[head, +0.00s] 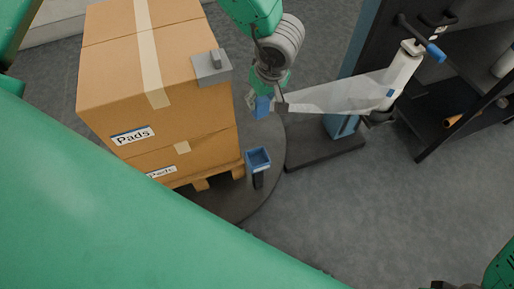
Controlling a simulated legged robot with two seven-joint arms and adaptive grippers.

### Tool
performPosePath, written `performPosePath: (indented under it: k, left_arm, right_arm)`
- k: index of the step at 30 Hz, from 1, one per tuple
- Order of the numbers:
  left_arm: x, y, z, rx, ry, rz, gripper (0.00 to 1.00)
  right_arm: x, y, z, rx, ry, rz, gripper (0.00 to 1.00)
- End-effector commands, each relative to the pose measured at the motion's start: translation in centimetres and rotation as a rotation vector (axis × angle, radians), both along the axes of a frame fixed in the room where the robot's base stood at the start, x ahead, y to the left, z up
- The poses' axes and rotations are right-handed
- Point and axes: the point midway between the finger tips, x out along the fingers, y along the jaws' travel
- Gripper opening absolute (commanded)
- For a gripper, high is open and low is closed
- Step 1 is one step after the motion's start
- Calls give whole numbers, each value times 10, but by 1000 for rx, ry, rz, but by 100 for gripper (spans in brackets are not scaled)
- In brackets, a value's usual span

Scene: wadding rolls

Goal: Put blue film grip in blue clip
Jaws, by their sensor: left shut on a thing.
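My left gripper (268,96) hangs at the top middle in the head view, pointing down, shut on the blue film grip (262,106). Part of the grip is hidden by the fingers. A sheet of clear film (335,95) stretches from the film roll (401,72) at the right to beside the grip. The blue clip (258,159) is an open-topped blue holder on a dark post, below the gripper in the picture and apart from the grip. At the bottom right corner only part of my right arm and a dark bit of its end show.
Stacked cardboard boxes (190,105) marked Pads stand on a wooden pallet (203,184) over a round dark turntable (237,205), left of the clip. The wrapper's base (318,152) and a dark shelf (455,100) are right.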

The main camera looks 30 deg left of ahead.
Motion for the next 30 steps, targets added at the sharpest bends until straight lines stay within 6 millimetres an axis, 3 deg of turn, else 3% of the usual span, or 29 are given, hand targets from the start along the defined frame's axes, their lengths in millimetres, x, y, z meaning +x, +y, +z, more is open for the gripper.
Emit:
performPosePath:
  k: [1,12,18,23,30]
  left_arm:
    - [2,-1,-24,-1,5,88,9]
    - [3,1,-139,1,2,758,9]
    - [-3,3,-170,2,-1,956,9]
    - [-4,4,-186,3,-2,1000,9]
    - [-4,4,-225,1,-4,1000,9]
  right_arm:
    - [0,0,-10,0,0,0,36]
    - [0,0,-44,0,0,1,36]
    - [0,0,-52,0,0,1,36]
    - [0,0,-57,0,-1,1,36]
    - [0,0,-75,0,0,1,36]
